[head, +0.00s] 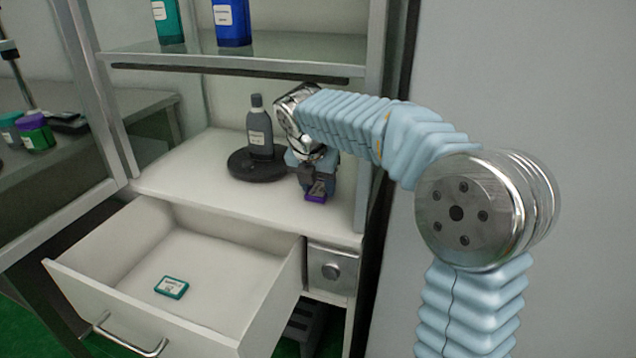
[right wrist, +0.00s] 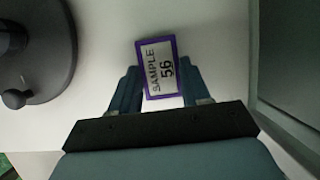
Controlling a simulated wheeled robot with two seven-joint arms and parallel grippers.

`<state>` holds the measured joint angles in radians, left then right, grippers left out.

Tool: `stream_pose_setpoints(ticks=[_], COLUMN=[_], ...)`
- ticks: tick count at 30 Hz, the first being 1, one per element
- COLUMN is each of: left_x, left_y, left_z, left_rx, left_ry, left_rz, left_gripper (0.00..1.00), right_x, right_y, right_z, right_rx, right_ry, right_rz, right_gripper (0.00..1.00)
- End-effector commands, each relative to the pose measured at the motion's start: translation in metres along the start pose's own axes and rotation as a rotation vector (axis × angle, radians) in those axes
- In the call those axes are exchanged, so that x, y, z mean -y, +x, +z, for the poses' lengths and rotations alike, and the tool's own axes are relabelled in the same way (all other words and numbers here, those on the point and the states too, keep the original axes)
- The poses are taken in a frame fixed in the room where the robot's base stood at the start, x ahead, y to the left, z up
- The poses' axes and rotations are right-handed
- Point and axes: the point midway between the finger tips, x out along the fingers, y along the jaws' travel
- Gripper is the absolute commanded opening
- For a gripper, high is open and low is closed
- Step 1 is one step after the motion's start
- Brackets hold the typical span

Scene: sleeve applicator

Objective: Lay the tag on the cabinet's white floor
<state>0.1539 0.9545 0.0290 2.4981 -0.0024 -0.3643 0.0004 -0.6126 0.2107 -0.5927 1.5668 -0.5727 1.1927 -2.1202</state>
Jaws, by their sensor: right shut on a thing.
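A purple-edged tag (right wrist: 159,67) with a white face reading "SAMPLE 56" is held between the fingers of my right gripper (right wrist: 153,90). In the head view the tag (head: 316,194) shows below my right gripper (head: 318,180), over the front right part of the cabinet's white floor (head: 200,188). The white floor (right wrist: 115,60) also fills much of the right wrist view. I cannot tell whether the tag touches the floor. My left gripper is not in view.
A grey bottle (head: 260,135) stands on a dark round turntable (head: 245,168), left of my right gripper. Below, an open drawer (head: 130,308) holds a teal tag (head: 171,287). A shelf (head: 270,55) with a teal bottle and a blue bottle is above.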

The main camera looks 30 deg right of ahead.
Motion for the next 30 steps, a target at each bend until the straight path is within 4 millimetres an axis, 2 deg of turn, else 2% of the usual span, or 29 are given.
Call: stream_pose_setpoints(ticks=[8, 9, 14, 22, 27, 30], left_x=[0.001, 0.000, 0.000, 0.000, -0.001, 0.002], left_y=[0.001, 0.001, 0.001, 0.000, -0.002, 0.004], left_z=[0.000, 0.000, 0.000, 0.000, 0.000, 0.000], left_rx=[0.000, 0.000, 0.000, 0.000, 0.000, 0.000], left_ry=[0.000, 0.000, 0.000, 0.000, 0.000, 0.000], left_rz=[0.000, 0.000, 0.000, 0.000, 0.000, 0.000], left_gripper=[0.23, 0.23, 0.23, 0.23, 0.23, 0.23], right_x=[0.000, 0.000, 0.000, 0.000, 0.000, -0.001], right_y=[0.003, 0.003, 0.002, 0.001, -0.015, -0.021], right_z=[-0.001, -0.001, -0.001, -0.001, -0.001, -0.025], right_rx=[0.000, 0.000, 0.000, 0.000, 0.000, -0.003], right_ry=[0.001, 0.001, 0.001, 0.001, 0.001, -0.004], right_rz=[0.000, 0.000, 0.000, 0.000, 0.001, 0.003], right_gripper=[0.17, 0.50, 0.72, 0.72, 0.72, 0.72])
